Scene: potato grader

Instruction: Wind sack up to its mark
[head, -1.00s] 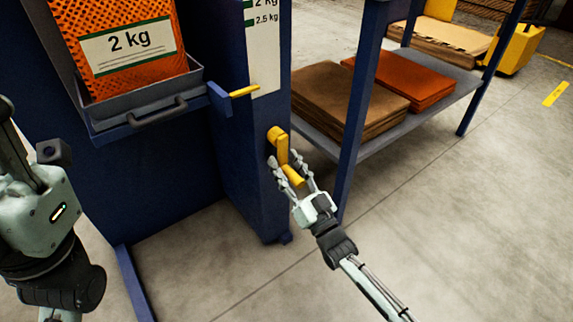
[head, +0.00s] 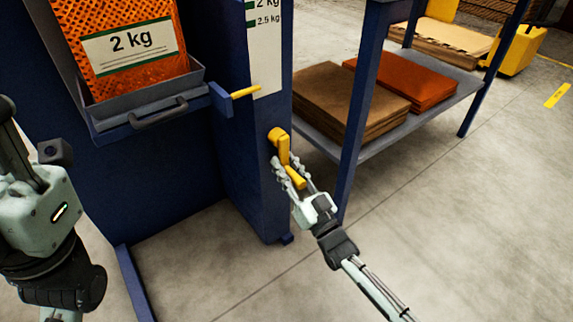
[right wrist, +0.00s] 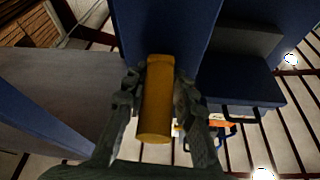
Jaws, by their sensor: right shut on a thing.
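The orange mesh sack (head: 125,45) with a "2 kg" label sits in a grey tray (head: 150,105) on the blue machine. A yellow pointer (head: 245,92) on the carriage lies against the white scale plate (head: 265,60), below its "2 kg" and "2.5 kg" marks. The yellow crank (head: 282,147) is on the blue post, its arm hanging down. My right gripper (head: 290,178) is shut on the crank's handle; the handle (right wrist: 156,100) stands between both fingers in the right wrist view. My left arm shows at the left edge, but its fingers are out of view.
A blue-framed shelf (head: 385,135) right of the machine holds brown sacks (head: 345,100) and orange sacks (head: 415,82). Its near leg stands close behind my right gripper. The floor in front is clear. A yellow cart (head: 520,48) stands at the back.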

